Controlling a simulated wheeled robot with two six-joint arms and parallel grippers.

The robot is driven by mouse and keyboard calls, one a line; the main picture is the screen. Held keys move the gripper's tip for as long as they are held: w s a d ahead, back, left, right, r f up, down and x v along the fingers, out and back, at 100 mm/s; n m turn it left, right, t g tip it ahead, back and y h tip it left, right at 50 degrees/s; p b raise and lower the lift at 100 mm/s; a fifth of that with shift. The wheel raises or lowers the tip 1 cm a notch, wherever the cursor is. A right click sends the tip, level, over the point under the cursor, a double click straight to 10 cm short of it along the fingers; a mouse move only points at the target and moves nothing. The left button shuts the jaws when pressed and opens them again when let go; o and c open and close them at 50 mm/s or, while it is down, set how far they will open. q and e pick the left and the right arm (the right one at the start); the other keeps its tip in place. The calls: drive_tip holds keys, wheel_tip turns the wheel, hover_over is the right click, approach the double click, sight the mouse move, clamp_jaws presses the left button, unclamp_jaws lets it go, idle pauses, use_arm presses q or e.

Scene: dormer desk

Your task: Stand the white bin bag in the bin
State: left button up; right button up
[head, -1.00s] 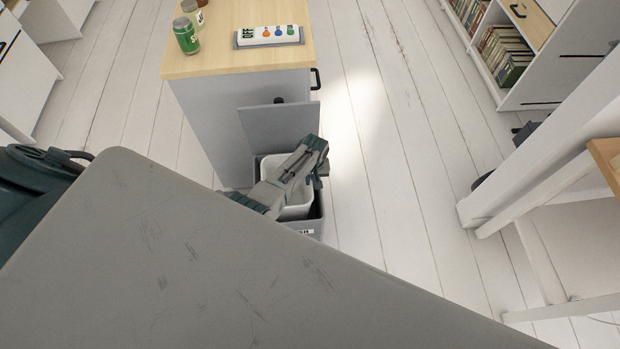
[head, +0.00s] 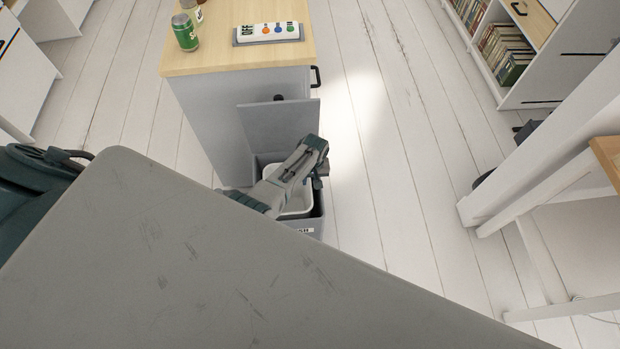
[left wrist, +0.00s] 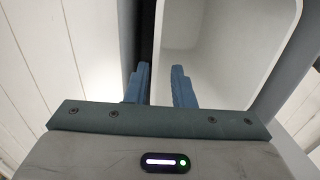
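The white bin bag (head: 298,205) is an open, box-shaped white liner inside the grey bin (head: 316,226), at the foot of the desk unit. In the left wrist view the bag (left wrist: 225,50) looks upright, with its open mouth facing me. My left gripper (head: 322,160) reaches over the bin from the left and hides part of the bag. In the left wrist view its fingers (left wrist: 160,84) are apart, with the bag's left rim between them and no visible grip on it. My right gripper is not in view.
A grey panel (head: 282,122) stands upright behind the bin. The unit's wooden top (head: 220,62) holds a green can (head: 185,33), a bottle and a white strip with coloured dots (head: 268,31). A white table frame (head: 545,150) stands at right. Floor between is clear.

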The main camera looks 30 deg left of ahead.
use_arm(q)
drive_tip(key=shift+o, duration=0.2)
wheel_tip(320, 180, up, 11)
drive_tip(key=p, duration=0.1)
drive_tip(key=shift+w+d+p, duration=0.2)
drive_tip(key=shift+d+p, duration=0.1)
drive_tip(key=shift+p, duration=0.05)
drive_tip(key=shift+f, duration=0.15)
idle(0.6)
